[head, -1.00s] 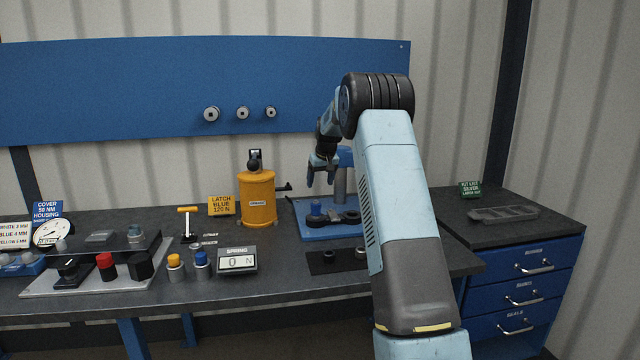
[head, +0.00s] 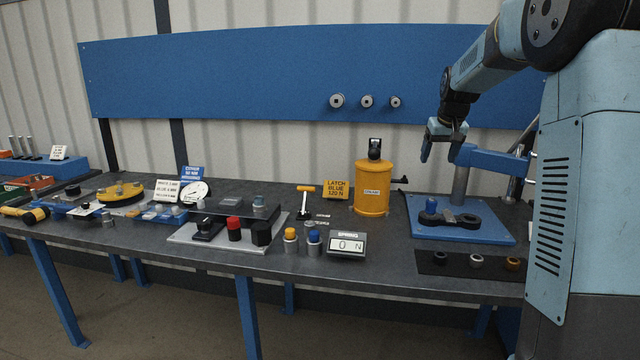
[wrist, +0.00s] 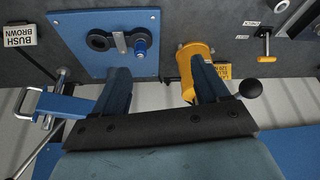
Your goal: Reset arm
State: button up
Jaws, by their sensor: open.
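My gripper (head: 440,142) is raised above the workbench in the head view, over the back of a blue plate. Its fingers point down and are apart. In the wrist view my gripper (wrist: 160,88) is also open, with nothing between the two fingers. The gripper is clear of these parts.
A yellow cylinder (head: 371,190) stands left of the plate. A blue clamp arm (head: 490,160) on a post is close to my gripper's right. A dark mat (head: 465,265) with three rings lies in front. A spring readout (head: 346,245) shows 0 N.

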jog(key=s+a+r, duration=0.2)
jog(key=s, duration=0.4)
jog(key=s+a+r, duration=0.2)
jog(key=s, duration=0.3)
jog(key=s+a+f, duration=0.2)
jog(key=s, duration=0.8)
jog(key=s+a+f, duration=0.2)
jog(key=s, duration=0.9)
jog(key=s+a+f+t, duration=0.1)
jog(key=s+a+f, duration=0.1)
jog(key=s, duration=0.8)
jog(key=shift+s+f, duration=0.25)
jog(key=shift+f, duration=0.25)
